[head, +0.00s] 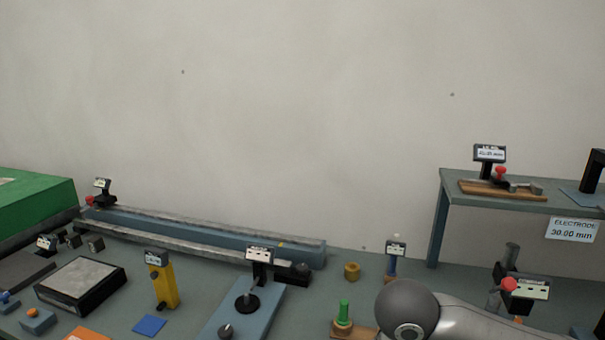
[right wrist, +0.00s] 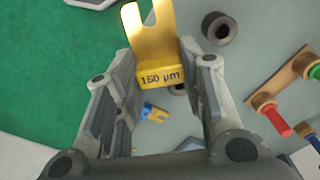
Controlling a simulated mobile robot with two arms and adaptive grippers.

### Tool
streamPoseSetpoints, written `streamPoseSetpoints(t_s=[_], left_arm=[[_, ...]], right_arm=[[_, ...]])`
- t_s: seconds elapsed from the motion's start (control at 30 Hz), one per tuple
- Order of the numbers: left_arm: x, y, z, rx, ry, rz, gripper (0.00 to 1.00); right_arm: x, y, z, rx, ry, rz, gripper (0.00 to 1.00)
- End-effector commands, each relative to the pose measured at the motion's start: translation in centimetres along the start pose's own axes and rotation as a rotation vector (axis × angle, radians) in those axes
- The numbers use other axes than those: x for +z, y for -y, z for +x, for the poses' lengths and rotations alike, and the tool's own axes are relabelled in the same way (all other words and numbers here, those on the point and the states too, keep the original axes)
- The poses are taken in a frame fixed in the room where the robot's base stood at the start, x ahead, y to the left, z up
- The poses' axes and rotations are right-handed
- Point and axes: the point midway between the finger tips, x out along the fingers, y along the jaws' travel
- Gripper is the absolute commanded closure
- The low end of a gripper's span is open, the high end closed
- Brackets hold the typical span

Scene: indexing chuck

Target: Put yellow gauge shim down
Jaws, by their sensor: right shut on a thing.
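The yellow gauge shim (right wrist: 158,72) is a forked plate with a thicker block marked "150 µm". In the right wrist view it sits between the fingertips of my right gripper (right wrist: 164,68), which is shut on it. Its two prongs point away from the gripper, toward the top of the view. The shim does not show in the head view, where only a grey joint and link of my arm appear at the bottom right. My left gripper is not in view.
In the right wrist view, a green surface (right wrist: 45,85) lies left, with a dark ring (right wrist: 219,28) and a wooden rack (right wrist: 281,80) right. In the head view, a long blue rail (head: 200,233) runs along the wall, and a raised shelf (head: 443,190) stands right.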

Motion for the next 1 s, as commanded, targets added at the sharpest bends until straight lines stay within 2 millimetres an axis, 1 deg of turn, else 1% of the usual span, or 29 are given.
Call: streamPoseSetpoints(t_s=[0.03, 0.3, 0.6, 0.8, 1.0], left_arm=[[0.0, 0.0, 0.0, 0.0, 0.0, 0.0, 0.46], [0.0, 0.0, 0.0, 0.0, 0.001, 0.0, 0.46], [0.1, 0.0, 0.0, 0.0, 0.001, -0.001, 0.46], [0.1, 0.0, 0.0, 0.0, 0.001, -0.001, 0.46], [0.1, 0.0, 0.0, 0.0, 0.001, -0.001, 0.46]], right_arm=[[-0.5, -0.3, 0.1, 0.001, -0.002, -0.07, 0.91], [-2.7, -2.0, 0.6, 0.002, -0.002, -0.485, 0.91], [-4.6, -3.9, 1.0, 0.003, 0.0, -0.914, 0.91], [-5.3, -4.5, 1.1, 0.003, 0.0, -1.082, 0.91], [-5.5, -4.7, 1.1, 0.003, -0.002, -1.131, 0.91]])
